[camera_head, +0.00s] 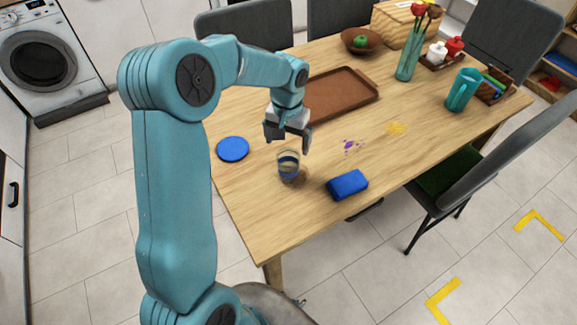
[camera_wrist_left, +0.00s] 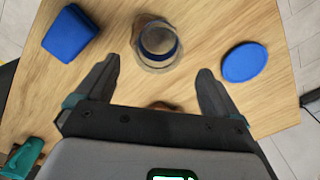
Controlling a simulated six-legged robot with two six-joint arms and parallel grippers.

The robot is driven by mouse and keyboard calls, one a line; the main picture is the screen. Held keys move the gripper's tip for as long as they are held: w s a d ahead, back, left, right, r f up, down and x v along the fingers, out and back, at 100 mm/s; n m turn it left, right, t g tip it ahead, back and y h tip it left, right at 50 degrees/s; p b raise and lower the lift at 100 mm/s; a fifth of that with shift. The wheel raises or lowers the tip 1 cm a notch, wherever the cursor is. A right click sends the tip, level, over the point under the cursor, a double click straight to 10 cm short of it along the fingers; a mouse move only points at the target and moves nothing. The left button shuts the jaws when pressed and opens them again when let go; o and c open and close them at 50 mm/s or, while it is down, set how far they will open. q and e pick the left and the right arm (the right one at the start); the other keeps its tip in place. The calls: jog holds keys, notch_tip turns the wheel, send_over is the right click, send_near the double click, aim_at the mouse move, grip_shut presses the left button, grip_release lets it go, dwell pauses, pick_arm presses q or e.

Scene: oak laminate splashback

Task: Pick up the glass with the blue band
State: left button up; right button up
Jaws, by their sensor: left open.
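The glass with the blue band (camera_head: 288,165) stands upright on the wooden table near its front left part. In the left wrist view the glass (camera_wrist_left: 158,42) shows just beyond the fingertips, roughly midway between them. My left gripper (camera_head: 288,143) is open and empty, above and slightly behind the glass in the head view. Its two fingers also show spread apart in the left wrist view (camera_wrist_left: 158,76). The glass is apart from the fingers as far as I can see. My right gripper is not in view.
A blue disc (camera_head: 233,149) lies left of the glass and a blue sponge-like block (camera_head: 347,185) lies right of it. A brown tray (camera_head: 340,97) is behind. Purple (camera_head: 352,146) and yellow (camera_head: 396,128) spots mark the table. A teal pitcher (camera_head: 462,90) stands farther right.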

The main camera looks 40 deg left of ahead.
aim_at(288, 162)
pick_arm(q)
notch_tip(288, 162, down, 4)
jog(key=shift+r, duration=0.25)
jog(key=f, duration=0.3)
jog(key=f+p, duration=0.1)
jog(key=shift+s+d+f, duration=0.2)
jog(key=shift+d, duration=0.1)
jog(key=shift+w+a+f, duration=0.1)
jog(key=shift+f, duration=0.3)
jog(key=shift+r, duration=0.1)
jog(key=shift+c, duration=0.5)
jog(key=c, duration=1)
